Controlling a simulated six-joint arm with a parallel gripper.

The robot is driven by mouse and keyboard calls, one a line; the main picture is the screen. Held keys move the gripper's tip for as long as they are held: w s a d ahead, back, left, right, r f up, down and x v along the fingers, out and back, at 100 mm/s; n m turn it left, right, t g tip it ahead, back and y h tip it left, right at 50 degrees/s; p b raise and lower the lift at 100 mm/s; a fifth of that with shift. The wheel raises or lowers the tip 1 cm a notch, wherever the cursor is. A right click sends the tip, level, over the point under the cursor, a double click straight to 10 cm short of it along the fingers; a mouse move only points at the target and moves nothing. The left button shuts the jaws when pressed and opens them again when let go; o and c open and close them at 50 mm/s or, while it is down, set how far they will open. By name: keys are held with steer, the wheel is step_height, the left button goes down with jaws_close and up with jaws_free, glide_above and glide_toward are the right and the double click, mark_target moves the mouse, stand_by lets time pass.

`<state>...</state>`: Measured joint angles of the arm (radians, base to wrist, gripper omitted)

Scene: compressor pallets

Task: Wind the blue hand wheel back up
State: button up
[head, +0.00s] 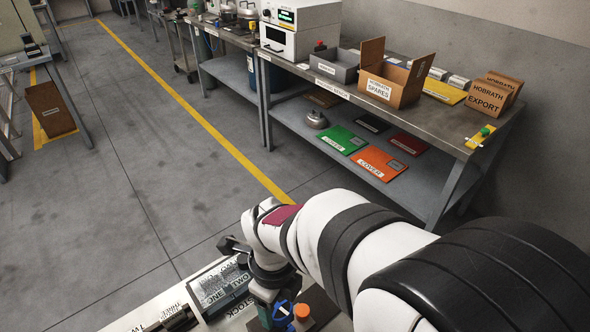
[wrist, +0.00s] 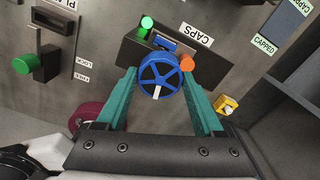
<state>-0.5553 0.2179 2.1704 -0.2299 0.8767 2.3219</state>
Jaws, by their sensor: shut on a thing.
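The blue hand wheel (wrist: 160,70) is a spoked wheel in the middle of the wrist view, with a white mark on its lower rim. My gripper (wrist: 159,78) has its two teal fingers shut on the wheel from either side. In the head view my gripper (head: 270,311) is at the bottom, with part of the blue wheel (head: 283,310) visible. How far the wheel is wound cannot be told.
The dark block marked CAPS (wrist: 132,52) sits behind the wheel, with a green cap (wrist: 146,24) and an orange cap (wrist: 187,62) close by. A green knob (wrist: 45,68) is left, a dark red round part (wrist: 88,112) lower left, a yellow part (wrist: 228,105) right.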

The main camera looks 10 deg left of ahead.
steer(key=n, duration=0.3)
steer(key=shift+n, duration=0.4)
steer(key=n, duration=0.3)
steer(key=shift+n, duration=0.4)
steer(key=n, duration=1.2)
steer(key=shift+n, duration=0.3)
steer(key=n, duration=0.3)
steer(key=shift+n, duration=0.4)
steer(key=n, duration=0.4)
steer(key=shift+n, duration=2)
